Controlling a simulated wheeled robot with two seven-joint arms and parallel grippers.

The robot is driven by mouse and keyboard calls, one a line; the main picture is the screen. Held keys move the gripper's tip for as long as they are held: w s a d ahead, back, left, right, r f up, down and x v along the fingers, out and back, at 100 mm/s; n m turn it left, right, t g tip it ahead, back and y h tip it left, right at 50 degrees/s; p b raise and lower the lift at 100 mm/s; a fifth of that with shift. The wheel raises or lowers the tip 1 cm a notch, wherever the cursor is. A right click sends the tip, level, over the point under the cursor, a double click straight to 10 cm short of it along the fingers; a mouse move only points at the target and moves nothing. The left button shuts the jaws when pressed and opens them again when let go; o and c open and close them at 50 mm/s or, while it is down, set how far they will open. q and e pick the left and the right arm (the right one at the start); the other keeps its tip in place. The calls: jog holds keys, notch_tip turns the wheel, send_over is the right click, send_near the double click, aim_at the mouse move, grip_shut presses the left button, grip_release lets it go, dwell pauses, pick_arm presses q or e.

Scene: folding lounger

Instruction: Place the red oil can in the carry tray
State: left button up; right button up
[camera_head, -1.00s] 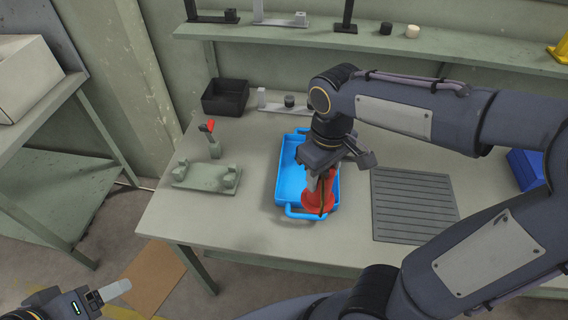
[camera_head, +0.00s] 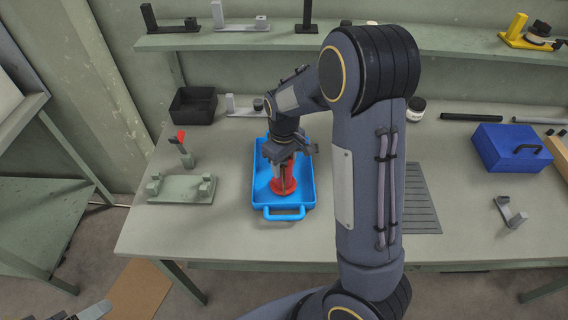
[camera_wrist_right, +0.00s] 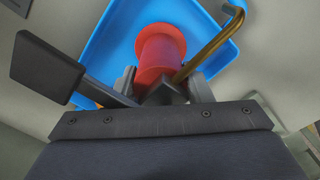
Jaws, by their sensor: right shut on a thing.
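The red oil can (camera_head: 289,186) is upright within the outline of the blue carry tray (camera_head: 307,180), toward its near right part. I cannot tell whether its base touches the tray floor. My right gripper (camera_head: 283,163) is shut on the can from above and hides its upper part. In the right wrist view the red can (camera_wrist_right: 160,55) stands between the fingers (camera_wrist_right: 168,88), with its brass-coloured spout to the right and the blue tray (camera_wrist_right: 108,42) behind it. Only a bit of my left gripper (camera_head: 88,312) shows at the bottom left edge; its jaws are unclear.
A green fixture (camera_head: 180,190), a small red-topped bottle (camera_head: 184,152) and a black bin (camera_head: 193,105) are left of the tray. A ribbed dark mat (camera_head: 422,205) and a blue toolbox (camera_head: 512,148) are to the right. A shelf (camera_head: 240,38) runs behind.

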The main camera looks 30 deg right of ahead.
jog(key=shift+f, duration=0.3)
jog(key=shift+f, duration=0.2)
jog(key=o, duration=1.2)
jog(key=shift+r, duration=0.15)
